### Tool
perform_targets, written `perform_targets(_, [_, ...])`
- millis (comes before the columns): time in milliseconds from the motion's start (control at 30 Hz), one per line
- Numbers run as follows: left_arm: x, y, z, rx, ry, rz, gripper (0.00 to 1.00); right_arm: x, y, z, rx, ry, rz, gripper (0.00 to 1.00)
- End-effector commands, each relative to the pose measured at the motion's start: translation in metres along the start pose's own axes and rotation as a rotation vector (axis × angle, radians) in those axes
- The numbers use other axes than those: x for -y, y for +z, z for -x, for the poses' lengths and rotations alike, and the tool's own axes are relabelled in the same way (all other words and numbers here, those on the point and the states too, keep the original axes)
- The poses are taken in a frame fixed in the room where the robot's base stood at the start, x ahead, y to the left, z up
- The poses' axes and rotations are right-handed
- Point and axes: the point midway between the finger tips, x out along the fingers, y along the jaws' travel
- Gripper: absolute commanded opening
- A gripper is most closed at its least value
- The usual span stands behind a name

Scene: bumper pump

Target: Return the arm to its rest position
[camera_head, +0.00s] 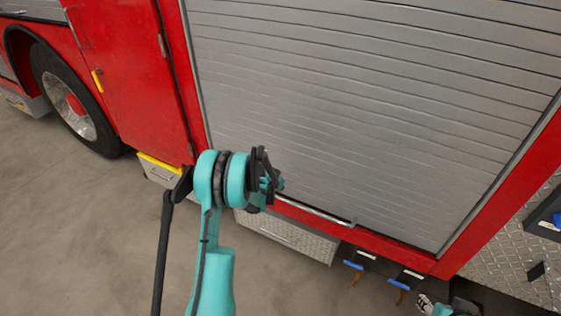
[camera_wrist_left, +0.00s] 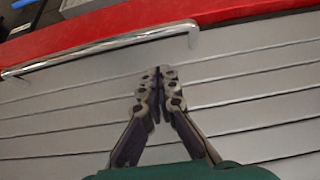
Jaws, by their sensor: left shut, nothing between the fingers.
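My left arm reaches up from the bottom of the head view, teal with black bands. My left gripper (camera_head: 268,172) is in front of the grey roller shutter (camera_head: 390,90) of a red fire truck. In the left wrist view the left gripper (camera_wrist_left: 157,76) has its fingertips together with nothing between them. The silver shutter handle (camera_wrist_left: 110,45) runs just beyond the fingertips there, apart from them as far as I can tell. In the head view the handle (camera_head: 318,211) is right of and below the gripper. A bit of my right gripper (camera_head: 428,303) shows at the bottom edge, mostly cut off.
A truck wheel (camera_head: 72,104) and a red door (camera_head: 130,75) are at the left. A diamond-plate step (camera_head: 285,236) sits below the shutter. Blue-handled items (camera_head: 399,285) are at the lower right. Bare concrete floor (camera_head: 90,230) lies at the lower left.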

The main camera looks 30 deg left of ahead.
Motion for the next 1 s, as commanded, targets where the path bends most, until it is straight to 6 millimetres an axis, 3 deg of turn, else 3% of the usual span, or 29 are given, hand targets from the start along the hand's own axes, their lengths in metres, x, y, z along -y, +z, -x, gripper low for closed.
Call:
perform_targets(33, [-0.001, -0.003, 0.016, 0.000, 0.001, 0.000, 0.00, 0.000, -0.005, 0.007, 0.000, 0.000, 0.000, 0.40])
perform_targets(233, [-0.001, -0.002, 0.051, -0.002, 0.001, 0.000, 0.00, 0.000, -0.012, 0.017, 0.000, 0.000, 0.000, 0.40])
perform_targets(667, [-0.004, -0.003, 0.070, -0.002, 0.002, -0.002, 0.00, 0.000, -0.013, 0.019, 0.000, 0.000, 0.000, 0.40])
perform_targets(767, [-0.017, -0.011, 0.092, -0.002, 0.003, -0.003, 0.00, 0.000, -0.013, 0.019, 0.000, 0.000, 0.000, 0.40])
perform_targets(1000, [-0.073, -0.023, 0.191, 0.000, 0.002, -0.003, 0.00, 0.000, -0.013, 0.019, 0.000, 0.000, 0.000, 0.40])
